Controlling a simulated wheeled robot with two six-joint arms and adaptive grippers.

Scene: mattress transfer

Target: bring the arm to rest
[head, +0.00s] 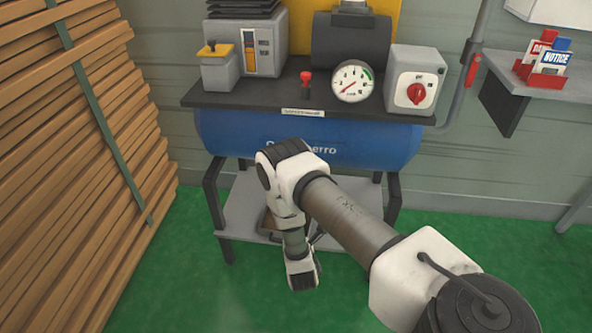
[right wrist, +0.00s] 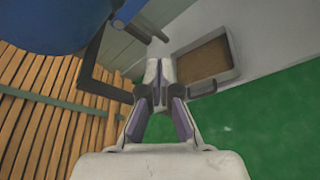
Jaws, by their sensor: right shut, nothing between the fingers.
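My right arm (head: 345,212) comes into the head view from the lower right, in front of the blue tank. Its wrist (head: 298,262) hangs down in front of the lower grey shelf, and the fingers cannot be made out there. In the right wrist view my right gripper (right wrist: 158,82) is shut and empty, its fingertips together. Beyond them is a grey open box (right wrist: 207,62) with a brown inside and a dark handle; the fingers appear apart from it. My left arm and gripper are in neither view.
A compressor stand holds a blue tank (head: 225,138), a pressure gauge (head: 352,82), and a red rotary switch (head: 416,94). Stacked wooden slats (head: 75,150) line the left. A side shelf (head: 550,78) is at right. Green floor (head: 480,250) is open at right.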

